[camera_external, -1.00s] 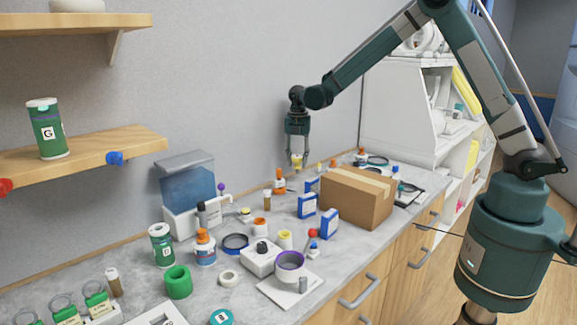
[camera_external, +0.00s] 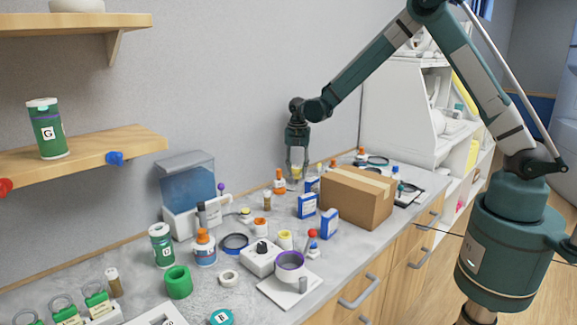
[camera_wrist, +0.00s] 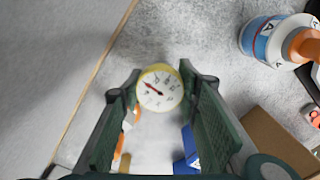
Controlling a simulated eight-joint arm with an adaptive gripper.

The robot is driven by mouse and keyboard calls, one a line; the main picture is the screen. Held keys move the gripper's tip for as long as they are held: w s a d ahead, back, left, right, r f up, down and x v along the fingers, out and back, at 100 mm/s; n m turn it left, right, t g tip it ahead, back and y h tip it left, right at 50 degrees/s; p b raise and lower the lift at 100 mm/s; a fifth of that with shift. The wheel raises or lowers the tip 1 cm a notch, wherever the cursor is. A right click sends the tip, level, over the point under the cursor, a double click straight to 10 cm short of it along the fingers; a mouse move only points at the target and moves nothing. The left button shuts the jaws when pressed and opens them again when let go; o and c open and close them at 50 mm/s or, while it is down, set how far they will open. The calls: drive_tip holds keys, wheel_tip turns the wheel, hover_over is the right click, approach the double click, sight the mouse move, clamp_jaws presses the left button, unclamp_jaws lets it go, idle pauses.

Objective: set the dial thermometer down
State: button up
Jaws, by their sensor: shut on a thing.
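The dial thermometer has a round white face with a red needle and a yellow rim, and it shows between my fingers in the wrist view (camera_wrist: 160,88). My gripper (camera_external: 296,174) is shut on the dial thermometer, with one green finger on each side. In the external view the thermometer is a small yellowish spot (camera_external: 296,171) at the fingertips, low over the back of the grey counter (camera_external: 330,265). Its underside is hidden, and I cannot tell whether it touches the counter.
A cardboard box (camera_external: 357,197) stands to the right of my gripper. A blue and white box (camera_external: 307,206) stands in front, and an orange-capped bottle (camera_external: 279,181) is close on the left. The wall (camera_external: 230,90) is behind. Several jars crowd the nearer counter.

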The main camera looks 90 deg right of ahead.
drive_tip(key=shift+f, duration=0.2)
drive_tip(key=o, duration=0.9)
drive_tip(key=shift+o, duration=0.2)
drive_tip(key=shift+r, duration=0.2)
wheel_tip(320, 180, up, 12)
idle(0.3)
drive_tip(key=shift+a, duration=0.1)
idle(0.4)
